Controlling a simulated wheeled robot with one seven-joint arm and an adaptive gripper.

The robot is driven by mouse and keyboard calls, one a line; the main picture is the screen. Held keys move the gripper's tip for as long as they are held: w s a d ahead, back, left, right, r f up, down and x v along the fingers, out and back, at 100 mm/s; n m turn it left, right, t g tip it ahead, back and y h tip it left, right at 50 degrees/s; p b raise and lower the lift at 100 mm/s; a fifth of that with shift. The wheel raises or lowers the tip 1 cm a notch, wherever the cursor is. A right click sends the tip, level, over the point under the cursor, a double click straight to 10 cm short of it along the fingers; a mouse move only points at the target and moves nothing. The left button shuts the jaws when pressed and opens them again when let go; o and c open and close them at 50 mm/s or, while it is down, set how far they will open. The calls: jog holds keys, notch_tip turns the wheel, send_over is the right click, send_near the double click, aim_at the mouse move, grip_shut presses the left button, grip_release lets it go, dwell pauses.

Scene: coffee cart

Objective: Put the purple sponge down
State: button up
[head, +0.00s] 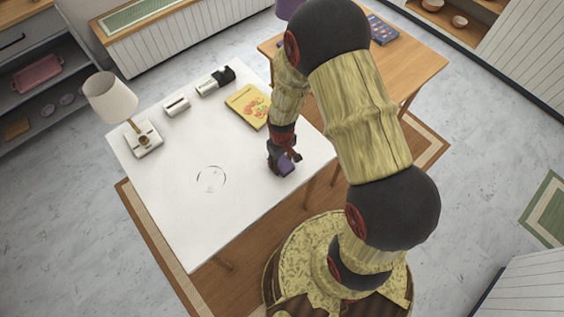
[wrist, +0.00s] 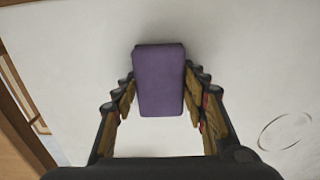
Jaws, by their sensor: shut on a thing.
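The purple sponge (wrist: 159,82) is a small block held upright between the two fingers in the wrist view. My gripper (wrist: 160,100) is shut on it, with a finger at each side. In the head view my gripper (head: 283,161) hangs over the near right part of the white table (head: 220,230), and part of the sponge (head: 287,165) shows at its tip. I cannot tell whether the sponge touches the tabletop.
A yellow book (head: 248,105), a black and white object (head: 215,82), a small white box (head: 176,106) and a lamp (head: 112,100) stand toward the table's far side. A thin ring mark (head: 211,179) lies left of my gripper. The table's front half is mostly clear.

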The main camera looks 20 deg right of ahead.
jog(key=o, duration=1.1)
jog(key=shift+s+f, duration=0.1)
jog(key=shift+f, duration=0.35)
jog(key=shift+r, duration=0.1)
notch_tip(320, 180, up, 13)
jog(key=p, duration=0.4)
notch_tip(320, 180, up, 18)
jog(key=m+t, duration=0.1)
jog(key=t, duration=0.1)
send_over(282, 162)
jog(key=s, duration=0.1)
jog(key=s+r+m+t, duration=0.1)
jog(key=s+r, duration=0.3)
jog(key=r, duration=0.1)
jog(key=s+r+t, duration=0.1)
jog(key=s+r, duration=0.3)
jog(key=r, duration=0.1)
jog(key=s+r+m+t, duration=0.1)
jog(key=s+r, duration=0.4)
jog(key=shift+r+m+t, duration=0.3)
jog(key=shift+r, duration=0.05)
jog(key=shift+w+f+b, duration=0.1)
jog(key=shift+b, duration=0.25)
